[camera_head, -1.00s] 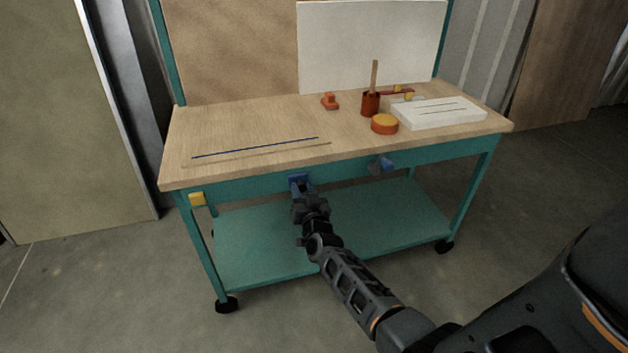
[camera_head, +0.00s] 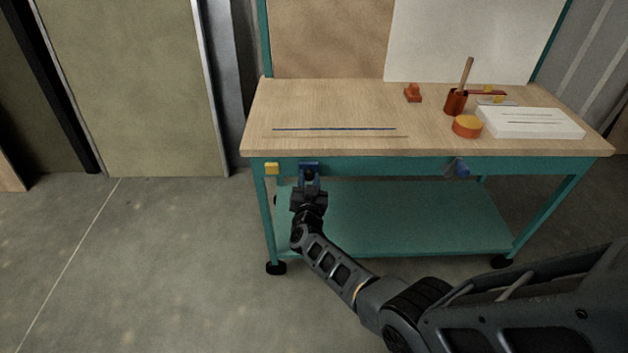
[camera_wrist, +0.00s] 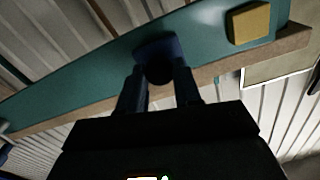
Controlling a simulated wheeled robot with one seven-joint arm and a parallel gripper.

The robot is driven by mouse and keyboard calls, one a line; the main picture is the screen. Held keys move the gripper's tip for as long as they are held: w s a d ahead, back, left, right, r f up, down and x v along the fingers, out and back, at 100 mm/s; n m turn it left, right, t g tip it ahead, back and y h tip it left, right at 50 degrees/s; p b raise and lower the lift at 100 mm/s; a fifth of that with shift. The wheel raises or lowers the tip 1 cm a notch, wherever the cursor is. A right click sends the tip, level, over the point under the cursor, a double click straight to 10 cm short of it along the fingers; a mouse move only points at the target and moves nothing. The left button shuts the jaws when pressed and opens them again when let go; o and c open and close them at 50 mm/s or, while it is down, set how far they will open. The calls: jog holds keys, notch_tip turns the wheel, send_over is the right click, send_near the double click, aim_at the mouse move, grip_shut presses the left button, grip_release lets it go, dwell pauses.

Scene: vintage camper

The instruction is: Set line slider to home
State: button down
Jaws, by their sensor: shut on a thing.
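A blue slider (camera_head: 309,166) sits on the teal front rail of the workbench, near its left end. My gripper (camera_head: 309,179) is shut on the slider from the front. In the wrist view the blue slider (camera_wrist: 155,46) shows ahead of the two fingers, with a dark round knob between the fingertips (camera_wrist: 160,76). A yellow block (camera_head: 272,169) is fixed on the rail just left of the slider, with a short gap between them. It also shows in the wrist view (camera_wrist: 249,23), apart from the slider.
A second blue-grey fitting (camera_head: 457,168) is on the rail further right. A teal lower shelf (camera_head: 400,220) lies beneath.

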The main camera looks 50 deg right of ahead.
jog(key=shift+w+a, duration=0.2)
jog(key=shift+a, duration=0.05)
jog(key=c, duration=1.1)
grip_release()
jog(key=o, duration=0.3)
jog(key=p+v, duration=0.1)
jog(key=v, duration=0.6)
jog(key=shift+s+a+p, duration=0.2)
jog(key=shift+s+p, duration=0.1)
jog(key=shift+p, duration=0.05)
